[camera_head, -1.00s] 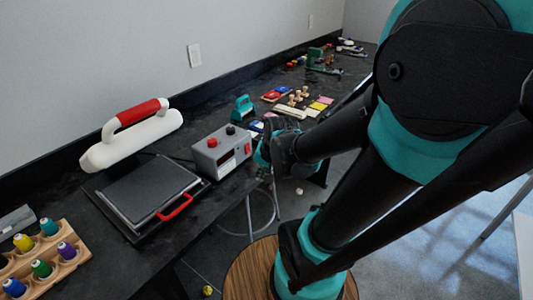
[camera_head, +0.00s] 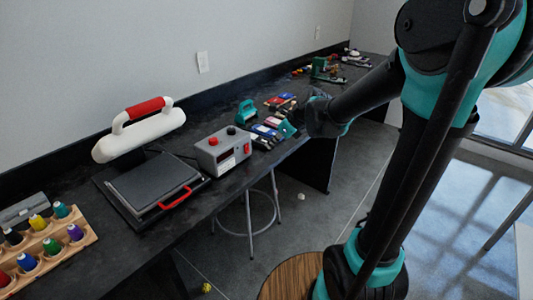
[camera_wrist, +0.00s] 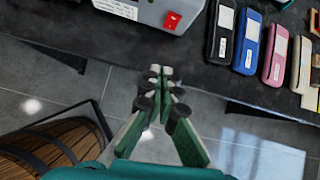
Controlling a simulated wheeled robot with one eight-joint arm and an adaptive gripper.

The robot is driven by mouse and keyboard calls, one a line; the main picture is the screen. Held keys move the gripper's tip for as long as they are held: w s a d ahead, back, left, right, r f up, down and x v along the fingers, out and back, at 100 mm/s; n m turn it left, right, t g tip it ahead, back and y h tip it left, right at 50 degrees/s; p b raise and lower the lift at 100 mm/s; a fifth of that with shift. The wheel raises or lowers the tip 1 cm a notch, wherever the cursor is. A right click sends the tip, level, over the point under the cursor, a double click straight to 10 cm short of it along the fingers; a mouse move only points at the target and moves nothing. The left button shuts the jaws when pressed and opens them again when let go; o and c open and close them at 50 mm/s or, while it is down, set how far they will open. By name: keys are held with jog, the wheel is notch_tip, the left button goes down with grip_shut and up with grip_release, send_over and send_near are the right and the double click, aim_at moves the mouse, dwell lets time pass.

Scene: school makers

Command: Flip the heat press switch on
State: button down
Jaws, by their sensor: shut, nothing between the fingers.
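The heat press has a white upper arm with a red handle (camera_head: 146,108) and a flat dark plate (camera_head: 152,182). Its grey control box (camera_head: 210,158) stands to the right, with red and dark knobs on top. The red rocker switch (camera_wrist: 172,20) shows on the box front at the top of the wrist view. I cannot tell its position. My gripper (camera_wrist: 160,72) is shut and empty. Its green fingers are below the switch in the wrist view, apart from it, over the table edge. In the head view my gripper is right of the box, partly hidden by my arm.
Several coloured cases (camera_wrist: 249,42) lie on the dark table right of the box. A wooden rack with thread spools (camera_head: 46,250) is at the left front. A stool (camera_head: 250,212) stands under the table edge. A wooden barrel (camera_wrist: 50,150) is below left.

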aim_at(247, 149)
jog(key=shift+w+d+r+m, duration=0.2)
jog(key=shift+m, duration=0.4)
jog(key=shift+f, duration=0.1)
jog(key=x, duration=0.9)
jog(key=shift+w+a+f, duration=0.15)
jog(key=shift+w+a, duration=0.05)
jog(key=shift+a, duration=0.1)
jog(key=shift+w+a+f, duration=0.25)
jog(key=shift+w+a, duration=0.45)
jog(key=shift+a, duration=0.25)
jog(key=shift+w+a+f, duration=0.1)
jog(key=shift+w+a, duration=0.45)
jog(key=shift+a, duration=0.1)
